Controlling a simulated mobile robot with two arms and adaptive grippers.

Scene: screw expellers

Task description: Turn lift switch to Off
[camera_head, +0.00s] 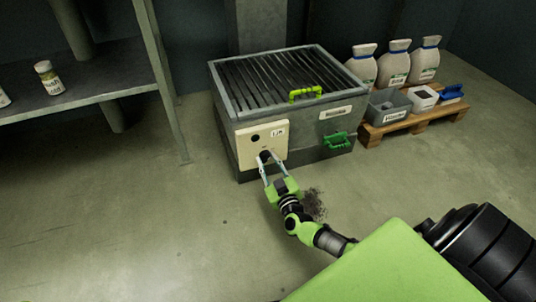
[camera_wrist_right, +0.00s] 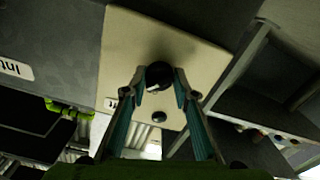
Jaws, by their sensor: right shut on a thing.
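The lift switch is a dark round knob (camera_wrist_right: 158,76) on a cream panel (camera_head: 250,142) on the front of a grey grated machine. My right gripper (camera_head: 267,158) reaches the panel from the front, and its fingertips are shut on the knob. In the right wrist view the two fingers (camera_wrist_right: 160,88) sit on either side of the knob, with a light mark on its face. The knob's exact setting is too small to read. A second dark round part (camera_wrist_right: 159,117) sits on the same panel, apart from the fingers. My left gripper is not in view.
The grated machine (camera_head: 225,97) has a yellow-green handle (camera_head: 306,92) on top and a green handle (camera_head: 337,142) in front. A pallet (camera_head: 417,123) with sacks and bins stands at the right. A shelf (camera_head: 100,88) stands at the left. The floor in front is clear except for a dark spill (camera_head: 314,205).

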